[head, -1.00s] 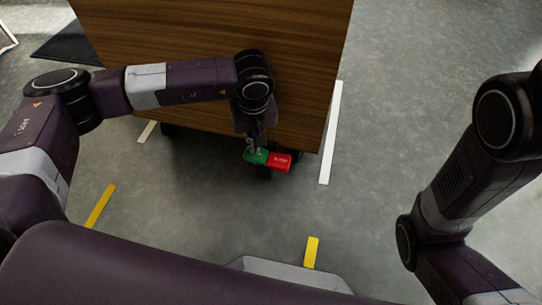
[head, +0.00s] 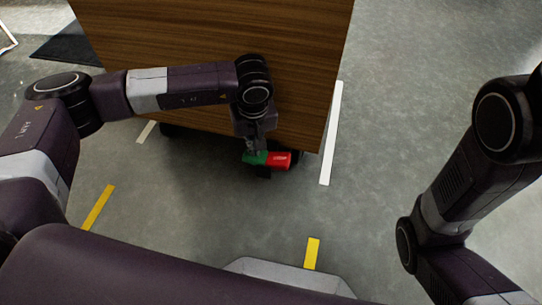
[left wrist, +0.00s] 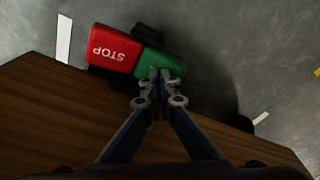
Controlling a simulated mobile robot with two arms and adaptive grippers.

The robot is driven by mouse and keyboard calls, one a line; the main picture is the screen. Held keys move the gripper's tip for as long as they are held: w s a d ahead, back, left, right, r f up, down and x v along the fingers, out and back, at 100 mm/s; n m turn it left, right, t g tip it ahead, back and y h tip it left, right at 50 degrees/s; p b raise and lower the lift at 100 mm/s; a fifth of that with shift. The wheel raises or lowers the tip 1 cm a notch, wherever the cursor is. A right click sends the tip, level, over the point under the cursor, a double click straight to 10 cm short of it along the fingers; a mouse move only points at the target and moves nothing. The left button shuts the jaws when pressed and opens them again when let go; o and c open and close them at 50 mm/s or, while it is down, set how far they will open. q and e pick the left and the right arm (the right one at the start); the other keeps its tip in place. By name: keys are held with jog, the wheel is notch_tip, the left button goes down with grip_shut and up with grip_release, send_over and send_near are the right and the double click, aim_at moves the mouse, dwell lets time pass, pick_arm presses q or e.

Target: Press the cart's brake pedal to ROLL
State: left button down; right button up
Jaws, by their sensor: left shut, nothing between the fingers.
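The cart (head: 215,60) has a wooden top, and its brake pedal sticks out below the near edge. The pedal has a green half (head: 253,158) on the left and a red half (head: 281,160) on the right in the head view. In the left wrist view the red half (left wrist: 114,50) reads STOP, and the green half (left wrist: 157,62) is partly covered by my fingers. My left gripper (head: 255,149) is shut and empty, pointing down, with its fingertips (left wrist: 160,73) at the green half, apparently touching it. My right gripper is out of view.
White floor strips (head: 331,132) and yellow strips (head: 312,253) mark the grey floor around the cart. A dark mat (head: 66,44) lies at the back left. The floor to the right of the cart is clear.

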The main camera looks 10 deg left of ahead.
pick_arm(q)
jog(key=shift+f, duration=0.15)
jog(key=shift+r+p, duration=2.55)
jog(key=shift+r, duration=1.05)
jog(key=shift+f, duration=0.1)
